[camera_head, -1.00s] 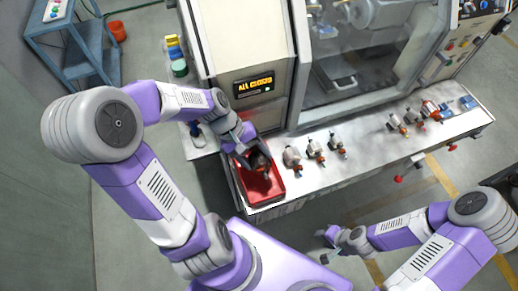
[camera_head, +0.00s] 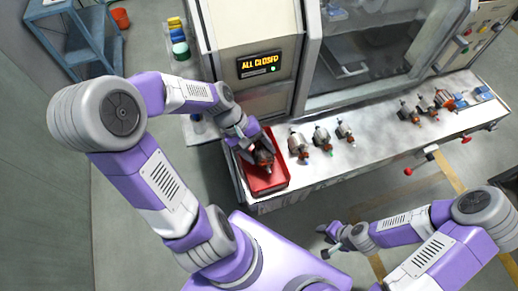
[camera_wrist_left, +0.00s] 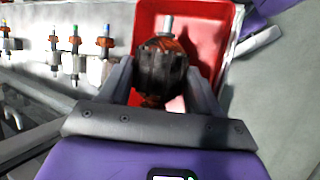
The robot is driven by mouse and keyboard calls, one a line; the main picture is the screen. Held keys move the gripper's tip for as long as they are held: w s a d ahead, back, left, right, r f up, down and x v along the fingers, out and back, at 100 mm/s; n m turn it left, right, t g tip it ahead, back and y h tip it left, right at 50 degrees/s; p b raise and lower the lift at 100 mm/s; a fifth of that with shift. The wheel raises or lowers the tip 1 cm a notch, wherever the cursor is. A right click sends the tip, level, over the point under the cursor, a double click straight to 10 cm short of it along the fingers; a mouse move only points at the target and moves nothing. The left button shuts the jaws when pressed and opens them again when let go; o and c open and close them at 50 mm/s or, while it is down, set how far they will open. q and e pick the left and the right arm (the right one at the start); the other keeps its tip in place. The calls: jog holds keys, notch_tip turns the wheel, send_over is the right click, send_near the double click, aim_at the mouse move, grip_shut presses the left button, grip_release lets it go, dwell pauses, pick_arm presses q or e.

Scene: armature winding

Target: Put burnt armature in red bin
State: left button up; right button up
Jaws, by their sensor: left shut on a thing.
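The burnt armature (camera_wrist_left: 160,72) is dark and blackened with orange-brown ends and a metal shaft. My left gripper (camera_wrist_left: 160,85) is shut on it, one finger on each side. In the head view my left gripper (camera_head: 258,150) and the burnt armature (camera_head: 264,158) are over the red bin (camera_head: 270,184) at the left end of the bench. The red bin (camera_wrist_left: 208,22) also shows behind the armature in the left wrist view. I cannot tell whether the armature touches the bin. My right gripper (camera_head: 328,240) is low in front of the bench, apart from everything; its fingers are too small to judge.
Several armatures (camera_head: 321,139) stand on the white bench (camera_head: 375,155) right of the bin, with more (camera_head: 424,110) farther right. Blue parts (camera_head: 482,95) lie near the right end. The machine (camera_head: 250,35) with a lit "ALL CLOSED" display rises behind.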

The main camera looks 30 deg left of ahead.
pick_arm(q)
jog(key=o, duration=1.6)
jog(key=p+v, duration=0.1)
jog(key=v, duration=0.6)
jog(key=shift+a+r, duration=0.1)
jog(key=shift+r, duration=0.2)
